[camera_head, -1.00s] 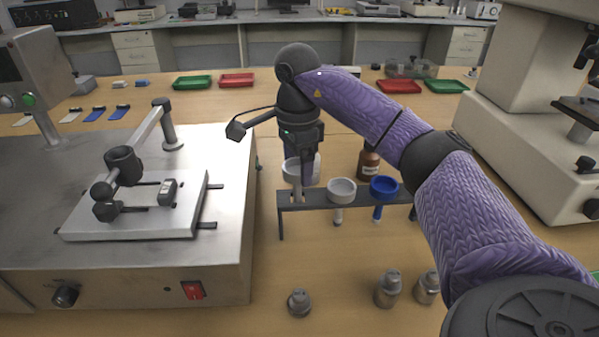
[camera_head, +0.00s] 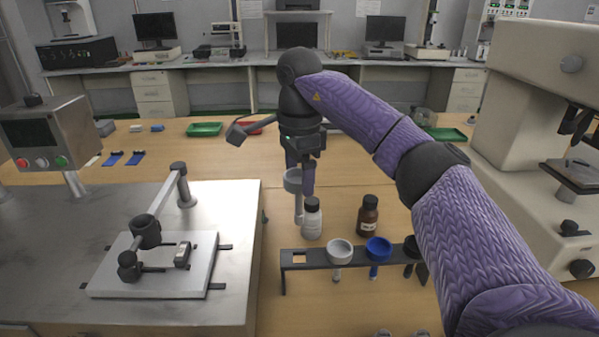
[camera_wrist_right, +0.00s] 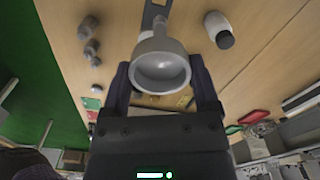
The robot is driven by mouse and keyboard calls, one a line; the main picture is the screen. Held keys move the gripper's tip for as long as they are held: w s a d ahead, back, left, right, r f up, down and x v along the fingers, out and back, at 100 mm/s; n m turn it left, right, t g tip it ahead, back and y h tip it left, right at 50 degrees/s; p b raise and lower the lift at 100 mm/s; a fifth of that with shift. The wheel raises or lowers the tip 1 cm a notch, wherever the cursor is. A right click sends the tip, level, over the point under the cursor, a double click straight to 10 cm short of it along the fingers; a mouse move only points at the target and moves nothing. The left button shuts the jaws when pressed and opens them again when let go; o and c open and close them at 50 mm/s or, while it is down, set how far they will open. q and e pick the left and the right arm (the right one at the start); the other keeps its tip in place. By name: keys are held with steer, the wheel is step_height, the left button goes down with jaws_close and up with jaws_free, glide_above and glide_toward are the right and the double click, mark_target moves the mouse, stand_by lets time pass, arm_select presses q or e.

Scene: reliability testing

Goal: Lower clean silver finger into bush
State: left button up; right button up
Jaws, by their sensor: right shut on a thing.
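The silver finger (camera_head: 293,182) has a pale grey cup-shaped head and a narrow stem pointing down. My right gripper (camera_head: 302,172) is shut on it and holds it roughly upright, above and behind the dark rack (camera_head: 318,261). Its round cup (camera_wrist_right: 160,70) sits between the fingers in the wrist view. The rack's leftmost square hole is empty. A dark cylindrical holder (camera_head: 146,232), possibly the bush, sits on the jointed arm over the steel machine's plate at left; its opening is hard to see. My left gripper is not in view.
The rack holds another grey finger (camera_head: 340,250), a blue one (camera_head: 378,247) and a dark one. A white bottle (camera_head: 312,220) and a brown bottle (camera_head: 368,215) stand behind it. A microscope-like instrument (camera_head: 530,120) stands right. Bare table lies between rack and machine.

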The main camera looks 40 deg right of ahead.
mark_target(299, 223)
steer(key=shift+f+b, duration=1.1)
steer(key=shift+f, duration=1.55)
steer(key=shift+f+b, duration=0.55)
steer(key=shift+f, duration=0.7)
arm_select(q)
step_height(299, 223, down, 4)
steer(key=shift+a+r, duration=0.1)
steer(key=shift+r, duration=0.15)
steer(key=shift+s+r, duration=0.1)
arm_select(e)
steer(key=shift+r, duration=0.15)
